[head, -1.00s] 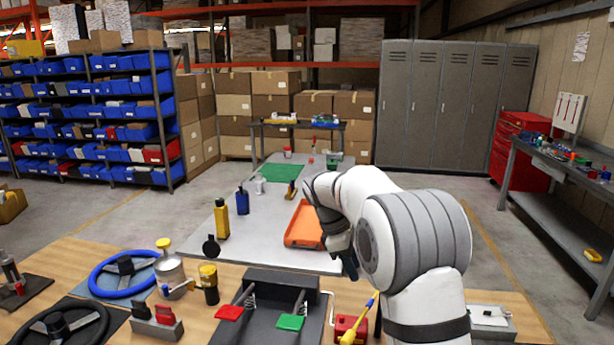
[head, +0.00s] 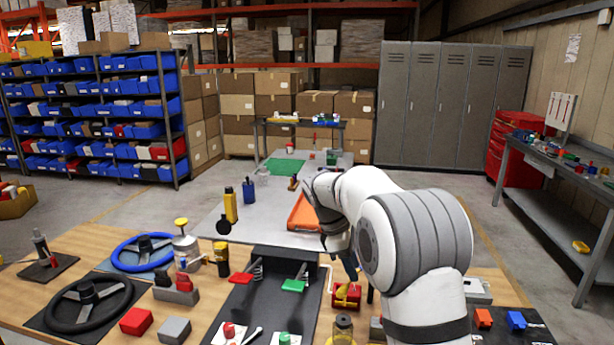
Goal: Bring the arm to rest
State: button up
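My white and grey arm rises at the right of the head view and bends over the near wooden table (head: 75,252). My gripper (head: 350,268) hangs pointing down behind the arm's elbow, dark and partly hidden by the arm.
A grey table (head: 268,221) behind holds an orange tray (head: 302,213) and bottles. Floor is free at both sides.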

jog(key=s+d+f+m+t+y+b, duration=0.1)
jog(key=s+f+m+b, duration=0.2)
jog(key=s, duration=0.7)
jog(key=s+d+f+m+t+y+b, duration=0.1)
jog(key=s+f+m+y+b, duration=0.1)
jog(key=s+m, duration=0.5)
jog(key=s+d+f+m+t+y+b, duration=0.1)
jog(key=s+f+m+b, duration=0.3)
jog(key=s, duration=1)
jog(key=shift+d+f+m+b, duration=0.3)
jog(key=shift+d+f+m, duration=0.25)
jog(key=shift+f+m, duration=0.2)
